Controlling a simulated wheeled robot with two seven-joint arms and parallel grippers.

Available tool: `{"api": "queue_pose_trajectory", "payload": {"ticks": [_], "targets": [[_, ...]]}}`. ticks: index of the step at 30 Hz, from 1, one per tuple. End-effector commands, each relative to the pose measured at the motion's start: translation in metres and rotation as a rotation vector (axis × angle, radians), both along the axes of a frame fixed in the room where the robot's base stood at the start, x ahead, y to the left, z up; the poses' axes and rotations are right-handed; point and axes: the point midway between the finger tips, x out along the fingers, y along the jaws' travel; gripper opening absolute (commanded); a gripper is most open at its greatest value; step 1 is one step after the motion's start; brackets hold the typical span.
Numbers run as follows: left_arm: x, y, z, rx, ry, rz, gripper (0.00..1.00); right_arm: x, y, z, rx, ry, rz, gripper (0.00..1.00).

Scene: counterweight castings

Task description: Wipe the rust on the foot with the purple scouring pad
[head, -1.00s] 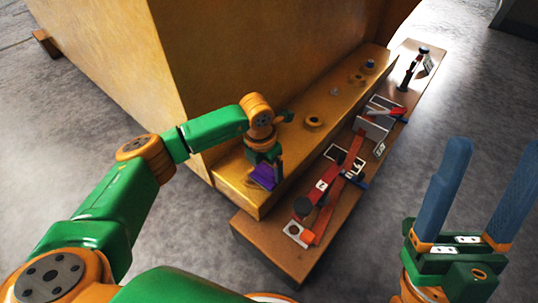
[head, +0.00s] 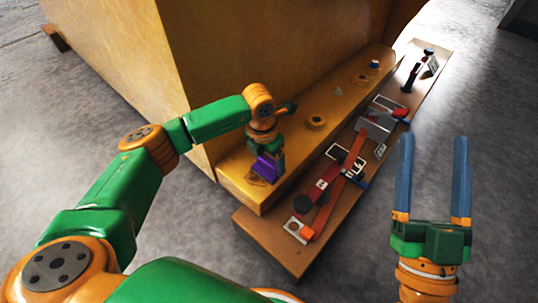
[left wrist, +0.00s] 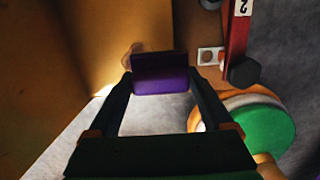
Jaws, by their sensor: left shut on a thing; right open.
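The purple scouring pad (head: 266,167) is clamped between the fingers of my left gripper (head: 265,156), near the front end of the yellow foot (head: 330,135). The pad (left wrist: 160,81) also shows in the left wrist view, between the fingertips. A brownish rust patch (head: 259,179) shows on the foot's top beside the pad, partly hidden by it. I cannot tell whether the pad touches the foot. My right gripper (head: 434,138) is open and empty, over the floor at the right.
A wooden plank (head: 258,232) lies along the foot, bearing red bars, a grey block (head: 378,127) and a dark round knob (head: 302,203). The tall yellow casting (head: 240,50) rises behind the foot. Raised fittings (head: 316,122) stand along the foot.

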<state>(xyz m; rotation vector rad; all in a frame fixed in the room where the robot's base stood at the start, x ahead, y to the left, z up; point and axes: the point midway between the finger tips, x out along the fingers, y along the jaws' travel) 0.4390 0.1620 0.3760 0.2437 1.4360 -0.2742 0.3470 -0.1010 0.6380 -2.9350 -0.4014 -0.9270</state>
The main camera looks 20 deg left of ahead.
Motion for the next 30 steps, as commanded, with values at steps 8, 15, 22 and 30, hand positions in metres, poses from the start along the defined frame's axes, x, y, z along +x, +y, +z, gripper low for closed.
{"api": "queue_pose_trajectory", "payload": {"ticks": [8, 15, 22, 30], "targets": [[0.000, 0.002, 0.006, 0.000, 0.000, 0.001, 0.40, 0.014, 0.000, -0.021, -0.030, 0.130, -0.011, 0.72], [0.001, 0.003, 0.010, 0.000, 0.000, 0.001, 0.40, 0.023, -0.001, -0.041, -0.057, 0.244, -0.023, 0.72], [0.001, 0.004, 0.014, 0.000, 0.000, 0.002, 0.40, 0.029, -0.003, -0.061, -0.082, 0.352, -0.032, 0.72], [0.001, 0.005, 0.015, 0.000, 0.000, 0.002, 0.40, 0.031, -0.004, -0.072, -0.093, 0.403, -0.036, 0.72]]}}
